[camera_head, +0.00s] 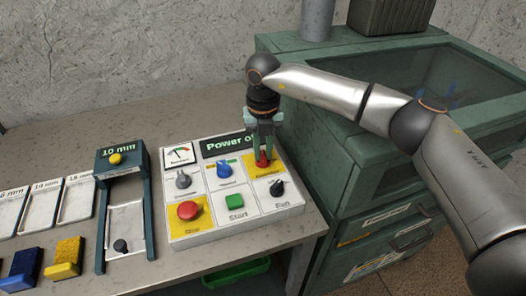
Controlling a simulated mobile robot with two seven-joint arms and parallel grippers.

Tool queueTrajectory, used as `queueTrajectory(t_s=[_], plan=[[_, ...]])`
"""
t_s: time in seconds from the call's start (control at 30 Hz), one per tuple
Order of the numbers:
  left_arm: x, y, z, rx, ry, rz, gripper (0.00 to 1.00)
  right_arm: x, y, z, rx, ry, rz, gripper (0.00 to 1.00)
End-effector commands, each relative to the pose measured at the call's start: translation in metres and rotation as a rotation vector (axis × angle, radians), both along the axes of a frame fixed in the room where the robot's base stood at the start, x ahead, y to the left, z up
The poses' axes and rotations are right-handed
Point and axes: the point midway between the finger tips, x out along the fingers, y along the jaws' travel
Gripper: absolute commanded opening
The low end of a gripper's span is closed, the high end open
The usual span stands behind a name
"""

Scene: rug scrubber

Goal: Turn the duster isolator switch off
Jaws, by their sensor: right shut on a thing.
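A white control panel (206,213) lies on the grey bench. My right gripper (264,154) points down at its upper right cell and is shut on a red switch (263,163) on a yellow plate. This looks like the isolator switch, but its small label is not readable. The fingers hide part of the switch, so its turn position cannot be told. The dark display (226,143) above reads "Power o…", with its end hidden by the gripper. My left gripper is not in view.
Nearby on the panel are a blue knob (223,168), a grey knob (183,180), a black knob (276,188), a red stop button (188,210) and a green start button (235,201). A green cabinet (340,150) stands close on the right. A dark blue frame (148,205) stands left.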

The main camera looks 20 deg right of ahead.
Motion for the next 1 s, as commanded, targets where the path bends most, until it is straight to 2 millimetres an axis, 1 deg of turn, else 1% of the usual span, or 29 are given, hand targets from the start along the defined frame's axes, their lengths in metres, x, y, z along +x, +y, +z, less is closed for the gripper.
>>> queueTrajectory(t_s=[0.2,0.4,0.93,0.97,1.0], plan=[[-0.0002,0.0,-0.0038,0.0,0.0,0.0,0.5,0.0003,0.0,0.0008,0.001,-0.001,0.117,0.0],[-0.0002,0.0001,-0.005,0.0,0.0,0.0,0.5,0.0003,0.0,0.0011,0.001,-0.001,0.175,0.0],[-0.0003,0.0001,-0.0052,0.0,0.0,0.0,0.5,0.0004,-0.0001,0.0014,0.0,-0.002,0.198,0.0],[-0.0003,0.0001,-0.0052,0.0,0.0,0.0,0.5,0.0004,-0.0001,0.0013,0.0,-0.002,0.198,0.22],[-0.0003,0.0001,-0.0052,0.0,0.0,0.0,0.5,0.0004,-0.0001,0.0013,0.0,-0.002,0.198,0.27]])
